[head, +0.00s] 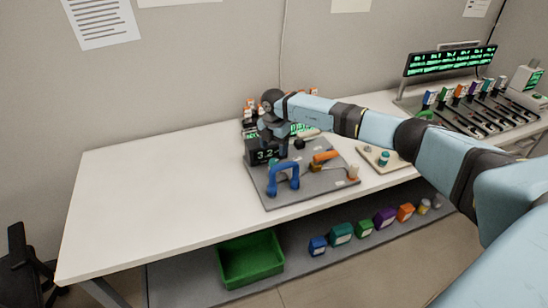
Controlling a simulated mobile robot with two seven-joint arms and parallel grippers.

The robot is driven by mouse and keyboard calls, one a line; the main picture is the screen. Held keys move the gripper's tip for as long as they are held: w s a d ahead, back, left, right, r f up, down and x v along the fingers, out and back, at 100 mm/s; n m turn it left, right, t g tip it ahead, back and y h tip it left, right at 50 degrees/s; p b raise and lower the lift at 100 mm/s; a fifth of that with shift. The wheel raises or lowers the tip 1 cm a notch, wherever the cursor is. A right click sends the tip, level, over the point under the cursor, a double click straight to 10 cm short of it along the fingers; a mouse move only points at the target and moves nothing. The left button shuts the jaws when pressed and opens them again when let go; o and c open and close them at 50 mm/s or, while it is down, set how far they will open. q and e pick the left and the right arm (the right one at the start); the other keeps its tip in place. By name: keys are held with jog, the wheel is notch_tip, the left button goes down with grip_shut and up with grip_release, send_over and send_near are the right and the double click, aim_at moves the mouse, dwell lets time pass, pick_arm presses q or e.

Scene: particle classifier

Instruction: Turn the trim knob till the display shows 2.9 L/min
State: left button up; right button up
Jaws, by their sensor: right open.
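The small dark display (264,156) stands at the back left of a grey board (300,196) on the table and seems to read 3.2 in pale digits, its right side partly covered. My right gripper (273,136) reaches in from the right, points down and is at or just above the display. It is open; its fingertips are small and dark, so I cannot tell whether they touch anything. A small black round knob (299,144) sits just right of the gripper; I cannot tell whether it is the trim knob. My left gripper is not in view.
The board also carries a blue arched handle (283,178) and an orange-handled part (326,156). A light tray (379,164) lies to its right. A green bin (250,260) and several coloured containers sit below. The table's left part (150,190) is clear.

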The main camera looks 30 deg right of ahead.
aim_at(274, 161)
notch_tip(274, 161, up, 7)
jog(key=shift+r, duration=0.2)
dwell(0.5)
